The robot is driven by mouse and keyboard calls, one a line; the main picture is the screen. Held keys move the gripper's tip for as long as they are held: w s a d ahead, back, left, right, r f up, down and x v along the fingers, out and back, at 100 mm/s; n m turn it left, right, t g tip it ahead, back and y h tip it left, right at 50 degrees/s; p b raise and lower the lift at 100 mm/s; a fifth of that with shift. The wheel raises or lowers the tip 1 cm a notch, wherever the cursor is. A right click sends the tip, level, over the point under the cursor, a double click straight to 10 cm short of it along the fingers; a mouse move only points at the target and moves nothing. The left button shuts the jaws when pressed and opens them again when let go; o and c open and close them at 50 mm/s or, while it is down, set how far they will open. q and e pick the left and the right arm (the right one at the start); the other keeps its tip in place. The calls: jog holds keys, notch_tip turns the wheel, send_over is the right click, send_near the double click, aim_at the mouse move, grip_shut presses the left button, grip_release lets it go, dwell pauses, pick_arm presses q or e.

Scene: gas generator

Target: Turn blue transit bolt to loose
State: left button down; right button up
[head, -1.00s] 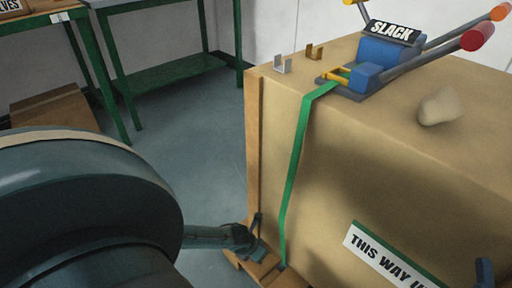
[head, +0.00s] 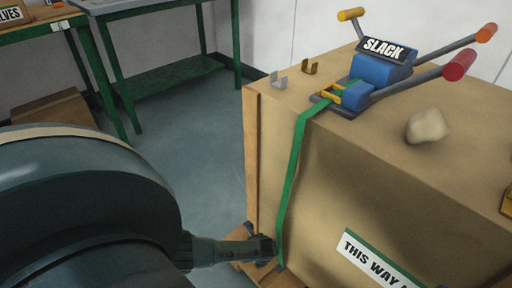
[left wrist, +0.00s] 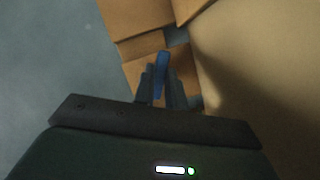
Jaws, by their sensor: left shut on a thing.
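The blue transit bolt (left wrist: 162,66) shows in the left wrist view as a narrow blue piece between my fingers, over the wooden base at the crate's lower corner. My left gripper (left wrist: 160,84) is shut on it. In the head view my left gripper (head: 268,246) is low at the crate's near left corner, beside the lower end of the green strap. The bolt is hidden there. My right gripper is not in view.
The large tan crate (head: 370,190) fills the right side, with a green strap (head: 291,185) down its face. On top are a blue ratchet marked SLACK (head: 380,68), two small brackets and a pale lump (head: 427,126). Green-legged tables stand at the back left.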

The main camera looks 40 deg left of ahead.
pick_arm(q)
jog(key=n, duration=0.2)
jog(key=n+g, duration=0.1)
jog(key=n, duration=0.1)
jog(key=shift+d+g, duration=0.1)
jog(key=shift+g, duration=0.2)
jog(key=shift+y, duration=0.3)
jog(key=shift+n, duration=0.3)
jog(key=c, duration=1.4)
grip_release()
jog(key=shift+c, duration=0.2)
jog(key=shift+w, duration=0.1)
